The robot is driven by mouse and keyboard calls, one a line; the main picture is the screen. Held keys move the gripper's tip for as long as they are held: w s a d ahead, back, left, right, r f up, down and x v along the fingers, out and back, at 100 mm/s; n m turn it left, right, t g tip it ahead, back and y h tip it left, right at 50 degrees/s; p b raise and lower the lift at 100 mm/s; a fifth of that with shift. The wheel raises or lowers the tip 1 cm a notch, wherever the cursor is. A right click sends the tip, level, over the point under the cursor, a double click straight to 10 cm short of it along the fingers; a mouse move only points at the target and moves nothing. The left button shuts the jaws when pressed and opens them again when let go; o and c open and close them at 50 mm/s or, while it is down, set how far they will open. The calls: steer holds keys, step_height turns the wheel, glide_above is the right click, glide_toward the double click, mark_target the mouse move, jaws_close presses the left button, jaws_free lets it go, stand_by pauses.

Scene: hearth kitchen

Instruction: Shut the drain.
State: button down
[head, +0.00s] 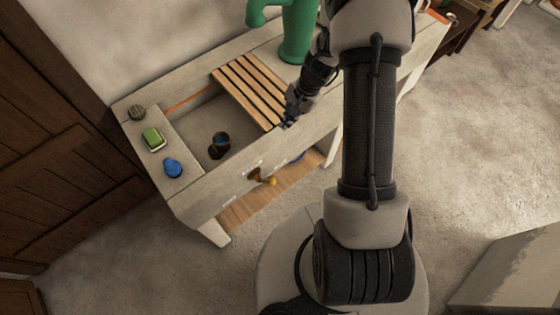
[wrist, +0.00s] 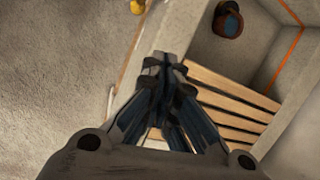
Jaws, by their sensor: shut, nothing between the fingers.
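The drain appears to be the brass tap (head: 257,175) on the front face of the pale stone sink (head: 232,160), with a yellow-orange knob at its lower right end. Part of the yellow knob (wrist: 138,6) shows at the top edge of the wrist view. I cannot tell from its handle whether it is open. My gripper (head: 287,122) is shut and empty, by the sink's front rim at the slatted wooden rack. In the wrist view my gripper (wrist: 164,60) points over the rim, apart from the tap, which lies farther along the front.
A dark mug (head: 219,145) stands in the basin, left of the wooden rack (head: 252,88). A scrubber (head: 137,112), a green sponge (head: 153,139) and a blue item (head: 173,168) lie on the left ledge. A green pump (head: 297,35) stands behind. A wooden shelf (head: 250,205) is below.

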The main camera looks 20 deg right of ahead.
steer(key=s+d+f+m, duration=0.1)
steer(key=s+f+m, duration=0.1)
steer(key=f, duration=0.5)
steer(key=s+d+f+m+p, duration=0.1)
steer(key=s+d+f+m, duration=0.1)
steer(key=f, duration=0.6)
steer(key=shift+s+f+g+y, duration=0.15)
steer(key=shift+s+g+y, duration=0.15)
steer(key=shift+a, duration=0.1)
steer(key=a+r+b+x, duration=0.1)
steer(key=a+b+x, duration=0.1)
steer(key=x, duration=1)
steer(key=shift+s+a+f, duration=0.2)
steer(key=shift+a+f, duration=0.2)
